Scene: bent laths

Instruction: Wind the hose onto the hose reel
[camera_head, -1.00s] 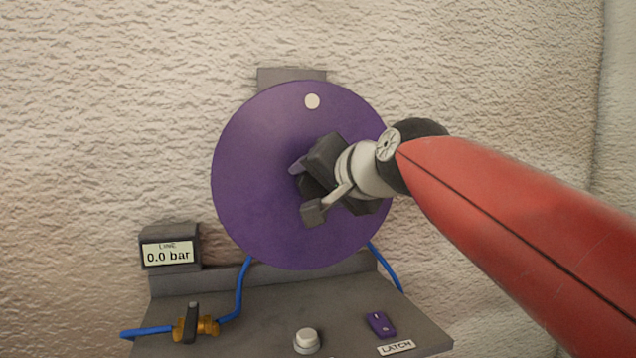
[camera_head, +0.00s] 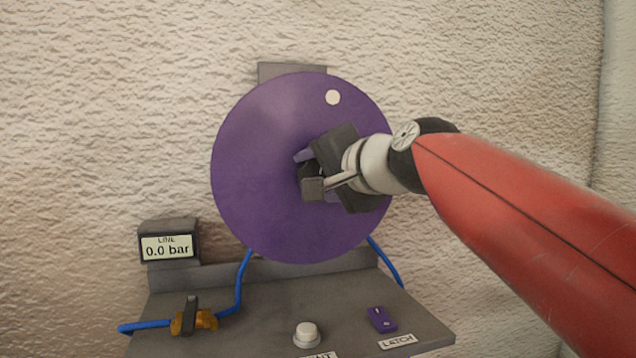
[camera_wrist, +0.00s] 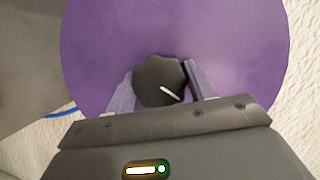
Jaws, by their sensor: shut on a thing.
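The hose reel (camera_head: 255,170) is a large purple disc on the wall, with a white dot near its upper right rim. It also fills much of the wrist view (camera_wrist: 245,50). A dark lobed knob (camera_wrist: 158,78) with a white line sits at its middle. My gripper (camera_head: 308,172) is shut on this knob, with a purple finger on each side of it in the wrist view. In the head view my gripper hides the knob. The blue hose (camera_head: 240,285) shows below the disc and on its right side. Any hose wound behind the disc is hidden.
A grey shelf (camera_head: 260,310) below holds a brass valve (camera_head: 193,318) with a dark handle, a white button (camera_head: 307,334) and a purple latch (camera_head: 381,319) labelled LATCH. A gauge (camera_head: 169,245) at left reads 0.0 bar.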

